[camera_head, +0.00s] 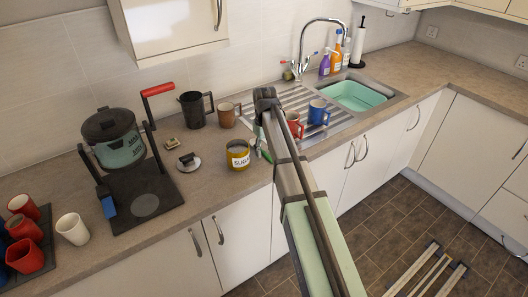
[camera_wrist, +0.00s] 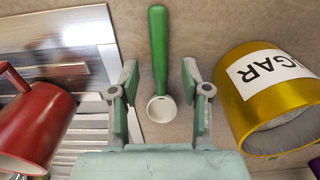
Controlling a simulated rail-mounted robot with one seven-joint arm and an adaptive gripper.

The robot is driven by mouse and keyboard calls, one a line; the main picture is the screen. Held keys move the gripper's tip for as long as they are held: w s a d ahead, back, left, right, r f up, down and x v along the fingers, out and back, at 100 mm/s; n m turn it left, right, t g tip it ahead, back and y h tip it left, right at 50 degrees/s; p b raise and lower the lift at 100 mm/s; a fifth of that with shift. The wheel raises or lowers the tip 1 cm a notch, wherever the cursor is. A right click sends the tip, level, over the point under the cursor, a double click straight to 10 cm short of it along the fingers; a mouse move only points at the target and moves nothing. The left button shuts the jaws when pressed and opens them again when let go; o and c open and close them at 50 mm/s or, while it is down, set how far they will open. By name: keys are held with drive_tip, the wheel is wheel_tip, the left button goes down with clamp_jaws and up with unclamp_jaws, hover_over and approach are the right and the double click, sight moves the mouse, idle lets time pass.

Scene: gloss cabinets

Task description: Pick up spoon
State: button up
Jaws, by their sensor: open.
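The spoon (camera_wrist: 158,45) has a green handle and a pale round bowl. It lies on the brown worktop in the wrist view, handle pointing up the picture and bowl nearest my gripper. My gripper (camera_wrist: 159,66) is open, with one finger on each side of the spoon and gaps between. The fingers do not touch it.
A yellow sugar tin (camera_wrist: 236,110) stands close right of my gripper, also left of my arm in the head view (camera_head: 238,163). A red mug (camera_wrist: 38,118) is close on the left, on the ribbed drainer (camera_wrist: 82,128). A blue mug (camera_head: 318,113) stands beyond.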

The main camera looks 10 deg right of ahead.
drive_tip(key=shift+f, duration=0.3)
clamp_jaws()
drive_tip(key=shift+r, duration=0.1)
